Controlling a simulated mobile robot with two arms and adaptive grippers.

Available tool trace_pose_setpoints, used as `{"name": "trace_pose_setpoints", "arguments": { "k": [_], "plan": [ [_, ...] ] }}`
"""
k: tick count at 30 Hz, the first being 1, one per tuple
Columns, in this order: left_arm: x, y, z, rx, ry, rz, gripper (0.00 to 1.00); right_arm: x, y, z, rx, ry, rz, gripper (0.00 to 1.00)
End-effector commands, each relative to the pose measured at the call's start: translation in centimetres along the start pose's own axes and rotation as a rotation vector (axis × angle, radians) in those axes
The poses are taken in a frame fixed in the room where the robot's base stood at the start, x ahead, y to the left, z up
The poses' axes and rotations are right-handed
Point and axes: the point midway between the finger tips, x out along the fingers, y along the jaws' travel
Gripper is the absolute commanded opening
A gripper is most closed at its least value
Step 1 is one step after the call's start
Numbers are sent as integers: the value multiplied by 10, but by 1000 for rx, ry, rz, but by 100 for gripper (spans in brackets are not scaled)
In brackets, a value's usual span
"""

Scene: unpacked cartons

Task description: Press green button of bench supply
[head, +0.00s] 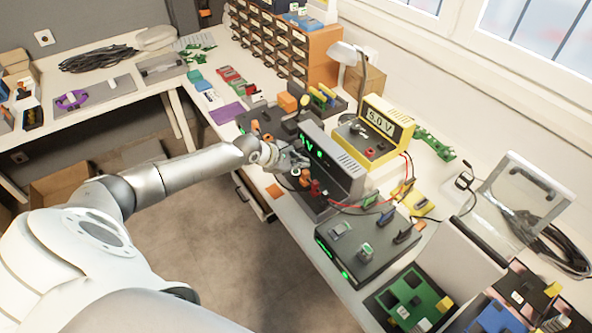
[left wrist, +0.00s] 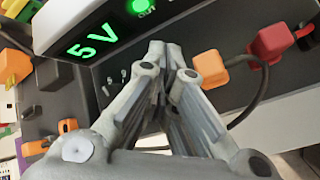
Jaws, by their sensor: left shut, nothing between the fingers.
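The bench supply is a grey box (head: 345,172) with a dark front panel and a lit green 5V readout. Its round green button (head: 320,155) glows on that panel. The left wrist view shows the green button (left wrist: 140,6) at the top edge, lit, above an "OUT" label, beside the 5V display (left wrist: 92,42). My left gripper (head: 301,163) is shut and empty in front of the supply. In the left wrist view its closed fingertips (left wrist: 166,48) are below and slightly right of the button in the picture. A gap shows between fingertips and button. My right gripper is not in view.
Orange and red plugs (left wrist: 210,68) with a dark cable sit right of my fingers in the wrist view. A yellow meter (head: 388,130) reading 5.0 V stands behind the supply. A dark box (head: 370,245) with green lights is at its right. Red leads cross the bench.

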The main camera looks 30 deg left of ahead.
Motion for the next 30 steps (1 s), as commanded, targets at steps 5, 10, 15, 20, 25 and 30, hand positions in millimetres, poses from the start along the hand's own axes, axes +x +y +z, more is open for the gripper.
{"name": "trace_pose_setpoints", "arguments": {
  "k": [5,10,15,20,25,30],
  "plan": [
    [0,0,0,0,0,0,0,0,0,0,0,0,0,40],
    [0,0,0,0,0,0,0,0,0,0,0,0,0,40],
    [0,0,0,0,0,0,0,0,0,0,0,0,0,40],
    [4,-3,-3,-3,1,-1,0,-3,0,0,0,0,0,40],
    [6,-5,-5,-1,0,0,0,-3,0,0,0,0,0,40],
    [6,-5,-5,0,0,0,0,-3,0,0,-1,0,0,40]
  ]
}}
